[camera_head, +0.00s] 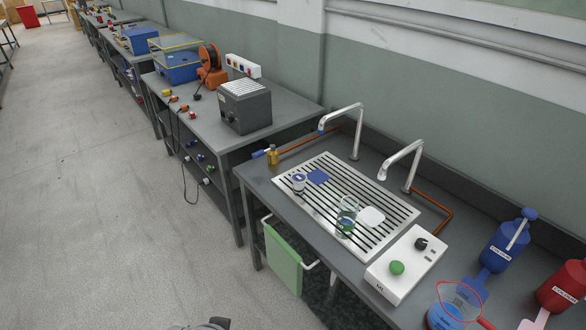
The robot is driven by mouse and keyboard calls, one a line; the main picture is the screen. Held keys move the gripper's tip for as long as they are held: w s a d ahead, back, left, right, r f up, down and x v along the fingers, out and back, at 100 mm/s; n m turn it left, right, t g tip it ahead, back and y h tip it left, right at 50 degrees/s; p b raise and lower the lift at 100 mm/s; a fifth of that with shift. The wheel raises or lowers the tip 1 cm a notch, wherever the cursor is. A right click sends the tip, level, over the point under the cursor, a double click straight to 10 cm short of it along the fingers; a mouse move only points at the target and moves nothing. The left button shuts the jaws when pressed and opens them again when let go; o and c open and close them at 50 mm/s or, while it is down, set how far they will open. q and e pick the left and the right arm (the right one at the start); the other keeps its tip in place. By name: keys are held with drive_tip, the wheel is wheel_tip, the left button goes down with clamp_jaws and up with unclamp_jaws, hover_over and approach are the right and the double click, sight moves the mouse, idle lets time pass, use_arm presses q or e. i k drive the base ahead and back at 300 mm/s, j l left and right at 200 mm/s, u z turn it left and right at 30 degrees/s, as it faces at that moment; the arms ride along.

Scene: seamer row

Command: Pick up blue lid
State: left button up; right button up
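A flat blue piece that looks like the blue lid (318,177) lies on the slatted metal drain grid (322,208) near its far left corner. A small white container with a blue mark (299,182) stands just left of it. A clear jar (348,211) stands on the grid further right, with something blue and green low on it. A white square lid (372,217) lies beside the jar.
Two curved taps (400,165) rise behind the grid. A green towel (283,262) hangs in front. The floor at left is open.

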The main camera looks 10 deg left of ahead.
sight(298, 178)
drive_tip(key=i+j, duration=0.2)
drive_tip(key=j, duration=0.15)
drive_tip(key=i+j+z, duration=0.1)
drive_tip(key=i+j, duration=0.35)
drive_tip(key=j, duration=0.25)
drive_tip(key=i+j+z, duration=0.1)
drive_tip(key=i+j, duration=0.15)
drive_tip(key=i+j+z, duration=0.1)
drive_tip(key=j, duration=0.35)
drive_tip(key=i, duration=0.05)
